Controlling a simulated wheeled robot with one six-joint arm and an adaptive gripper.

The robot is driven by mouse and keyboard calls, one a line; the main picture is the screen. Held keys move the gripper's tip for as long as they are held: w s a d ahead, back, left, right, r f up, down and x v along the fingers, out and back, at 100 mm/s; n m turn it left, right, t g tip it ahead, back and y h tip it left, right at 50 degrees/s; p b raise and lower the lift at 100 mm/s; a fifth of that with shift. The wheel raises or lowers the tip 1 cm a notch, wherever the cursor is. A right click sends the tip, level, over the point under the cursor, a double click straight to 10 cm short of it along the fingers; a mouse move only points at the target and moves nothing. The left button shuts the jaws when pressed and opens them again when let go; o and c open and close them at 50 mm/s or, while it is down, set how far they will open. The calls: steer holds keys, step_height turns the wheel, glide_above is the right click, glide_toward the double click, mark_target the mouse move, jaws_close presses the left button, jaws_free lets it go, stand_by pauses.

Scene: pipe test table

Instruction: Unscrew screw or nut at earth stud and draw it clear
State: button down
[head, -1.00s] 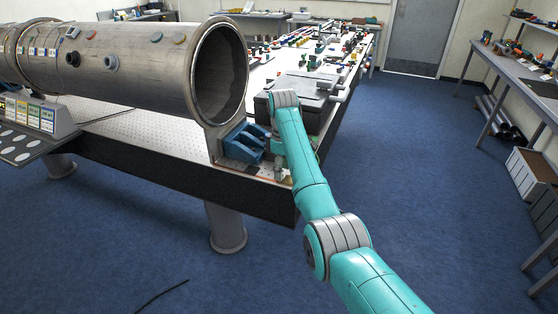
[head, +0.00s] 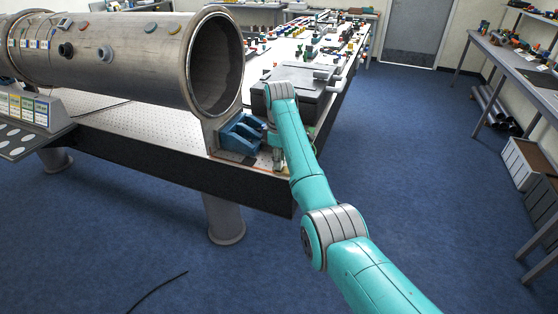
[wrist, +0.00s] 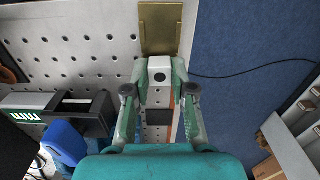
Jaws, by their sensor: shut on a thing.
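In the wrist view my gripper (wrist: 160,78) points at the perforated table top near its edge. Its two fingers are closed in around a small pale block (wrist: 160,66) with a dark round spot, which I take to be the earth stud's screw or nut. The stud itself cannot be made out. A brass-coloured plate (wrist: 160,28) lies just beyond the fingertips. In the head view my gripper (head: 278,160) is small and mostly hidden by my arm, at the table's near right corner.
A dark grey box (head: 305,95) stands behind. Blue floor (head: 420,180) is free to the right.

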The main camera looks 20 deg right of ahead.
steer(key=n, duration=0.4)
steer(key=shift+n, duration=0.3)
steer(key=shift+n, duration=0.3)
steer(key=n, duration=0.4)
steer(key=shift+n, duration=0.3)
steer(key=n, duration=0.5)
steer(key=n, duration=0.5)
stand_by(0.4)
